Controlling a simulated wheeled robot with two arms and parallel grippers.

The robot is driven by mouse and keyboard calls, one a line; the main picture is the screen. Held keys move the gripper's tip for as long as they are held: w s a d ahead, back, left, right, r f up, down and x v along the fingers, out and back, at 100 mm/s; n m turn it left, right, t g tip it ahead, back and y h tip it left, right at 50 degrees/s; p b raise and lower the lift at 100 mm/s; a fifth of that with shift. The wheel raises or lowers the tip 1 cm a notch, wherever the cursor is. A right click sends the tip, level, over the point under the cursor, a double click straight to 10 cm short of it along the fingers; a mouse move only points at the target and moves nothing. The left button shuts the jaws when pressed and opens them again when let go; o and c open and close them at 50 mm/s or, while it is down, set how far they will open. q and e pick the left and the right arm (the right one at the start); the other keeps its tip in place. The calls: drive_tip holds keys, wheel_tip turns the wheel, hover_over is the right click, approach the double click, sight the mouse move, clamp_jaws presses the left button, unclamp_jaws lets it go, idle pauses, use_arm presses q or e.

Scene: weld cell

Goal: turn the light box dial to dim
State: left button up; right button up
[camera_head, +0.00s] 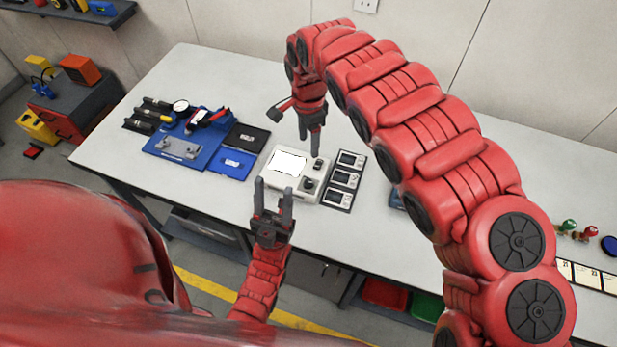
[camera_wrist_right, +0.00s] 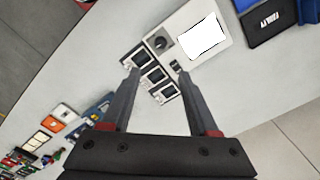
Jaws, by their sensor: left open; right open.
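The light box (camera_head: 270,176) is a white box with a bright lit panel, lying on the table in the middle of the head view. Its black dial (camera_head: 308,185) is at the near right corner, and a small dark switch (camera_head: 318,164) is behind it. The dial also shows in the right wrist view (camera_wrist_right: 160,43); its setting is too small to read. My left gripper (camera_head: 273,192) is open and empty at the near side of the box, apart from the dial. My right gripper (camera_head: 311,142) is open and empty above the far side of the box, pointing down.
A dark strip with several small display modules (camera_head: 343,180) lies right of the box. Left are a black case (camera_head: 246,137), a blue case (camera_head: 231,163) and a blue mat (camera_head: 160,147) with tools. My right arm covers much of the table's right side.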

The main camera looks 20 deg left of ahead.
drive_tip(key=b, duration=0.5)
approach(308, 182)
wheel_tip(308, 182, down, 6)
drive_tip(key=p, duration=0.3)
drive_tip(key=shift+w+f+p, duration=0.1)
drive_tip(key=shift+f+p, duration=0.3)
drive_tip(key=shift+f, duration=0.7)
drive_tip(key=shift+c, duration=0.3)
clamp_jaws()
